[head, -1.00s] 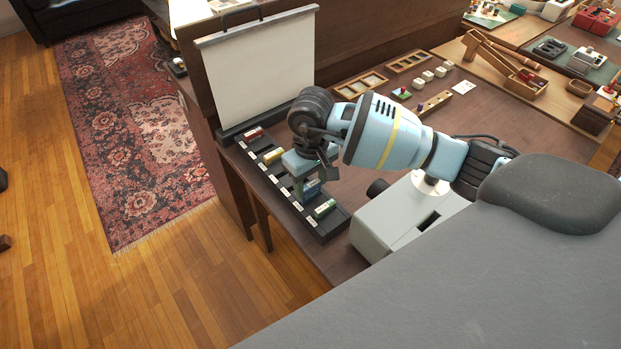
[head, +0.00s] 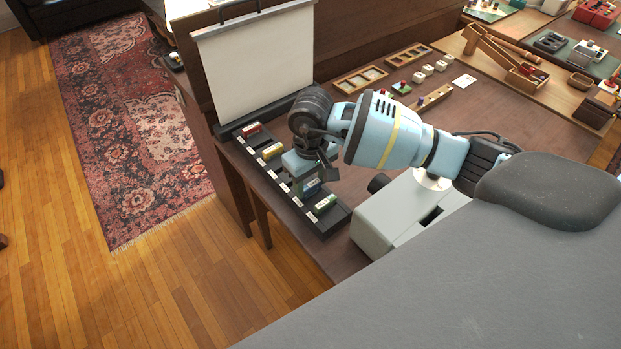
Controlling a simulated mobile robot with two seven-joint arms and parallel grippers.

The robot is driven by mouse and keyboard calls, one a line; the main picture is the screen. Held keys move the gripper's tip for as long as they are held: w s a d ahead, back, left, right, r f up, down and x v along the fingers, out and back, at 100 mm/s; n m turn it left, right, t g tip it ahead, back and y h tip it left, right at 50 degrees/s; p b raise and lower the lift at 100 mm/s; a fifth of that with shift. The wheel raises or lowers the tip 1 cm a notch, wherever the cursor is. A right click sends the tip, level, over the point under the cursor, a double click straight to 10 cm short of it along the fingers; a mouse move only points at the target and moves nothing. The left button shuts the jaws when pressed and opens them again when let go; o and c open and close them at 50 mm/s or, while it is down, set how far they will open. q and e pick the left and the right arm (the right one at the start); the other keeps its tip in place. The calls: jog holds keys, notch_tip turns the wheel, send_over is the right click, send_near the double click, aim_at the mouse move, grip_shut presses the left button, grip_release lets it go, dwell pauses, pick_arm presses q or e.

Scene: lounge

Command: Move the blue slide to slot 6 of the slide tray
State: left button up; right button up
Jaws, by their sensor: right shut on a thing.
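The black slide tray (head: 335,226) lies along the left edge of the brown table, its slots marked with small white labels. A red slide (head: 252,128), a yellow slide (head: 272,151) and a green slide (head: 325,204) sit in it. The blue slide (head: 312,187) is in or just above the tray, between the yellow and green ones. My right gripper (head: 308,186) points down over the tray and is shut on the blue slide. The gripper hides part of the slide and nearby slots, so I cannot tell whether it is seated. My left gripper is not in view.
A grey projector (head: 385,235) stands right of the tray, close to my arm. A white screen (head: 258,65) stands at the tray's far end. Wooden trays (head: 362,80) and small blocks (head: 427,69) lie farther back. The table between is mostly clear.

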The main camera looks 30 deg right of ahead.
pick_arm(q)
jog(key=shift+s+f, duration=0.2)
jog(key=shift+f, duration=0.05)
pick_arm(e)
jog(key=shift+f, duration=0.3)
jog(key=o, duration=1)
jog(key=shift+r+p, duration=1)
jog(key=shift+r, duration=2.05)
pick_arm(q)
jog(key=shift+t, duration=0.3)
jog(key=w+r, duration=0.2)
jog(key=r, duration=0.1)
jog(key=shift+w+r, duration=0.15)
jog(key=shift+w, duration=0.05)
